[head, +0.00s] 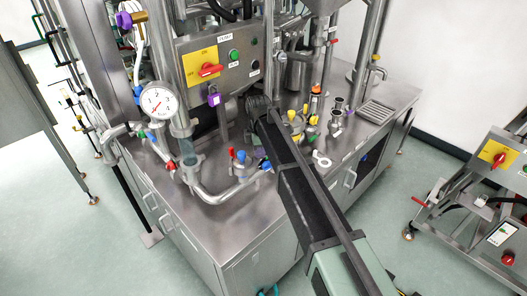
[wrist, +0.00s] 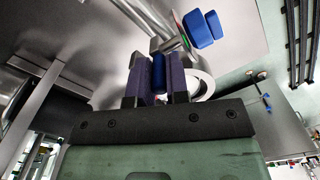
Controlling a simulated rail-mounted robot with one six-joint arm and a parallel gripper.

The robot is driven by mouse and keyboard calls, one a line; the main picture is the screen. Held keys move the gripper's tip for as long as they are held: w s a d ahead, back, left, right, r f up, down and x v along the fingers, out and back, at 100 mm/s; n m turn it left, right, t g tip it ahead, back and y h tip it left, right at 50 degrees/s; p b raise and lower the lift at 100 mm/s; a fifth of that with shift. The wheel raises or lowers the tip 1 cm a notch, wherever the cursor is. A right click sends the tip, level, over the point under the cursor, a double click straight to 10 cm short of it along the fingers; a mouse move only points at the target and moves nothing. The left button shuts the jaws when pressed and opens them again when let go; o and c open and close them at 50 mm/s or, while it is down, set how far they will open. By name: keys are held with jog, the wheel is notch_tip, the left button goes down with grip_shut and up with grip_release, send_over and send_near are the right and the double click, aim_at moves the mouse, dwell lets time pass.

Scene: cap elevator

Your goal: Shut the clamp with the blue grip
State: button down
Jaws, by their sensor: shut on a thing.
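My gripper (wrist: 157,62) shows in the wrist view with two dark purple-grey fingers. It is shut on a blue grip (wrist: 158,76), which stands upright between the fingers. A grey metal piece (wrist: 171,44) of the clamp shows just beyond the fingertips. Whether the clamp is open or shut I cannot tell. A larger blue part (wrist: 202,29) sits beyond it at the end of the steel pipe (wrist: 146,20). In the head view my dark arm crosses the bench and hides most of the gripper. Blue parts (head: 266,165) show beside the arm at the pipe's end.
A white ring (head: 322,160) lies on the steel bench right of my arm. Yellow-topped parts (head: 297,122) stand close behind. A curved pipe (head: 215,194) with red and blue handles (head: 240,156) and a pressure gauge (head: 158,101) are to the left. The bench's front left top is clear.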

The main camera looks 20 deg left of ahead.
dwell(0.4)
jog(key=c, duration=1.4)
grip_release()
jog(key=shift+a, duration=0.1)
notch_tip(320, 180, up, 11)
jog(key=p, duration=1)
jog(key=shift+f+p, duration=0.1)
jog(key=shift+p, duration=0.3)
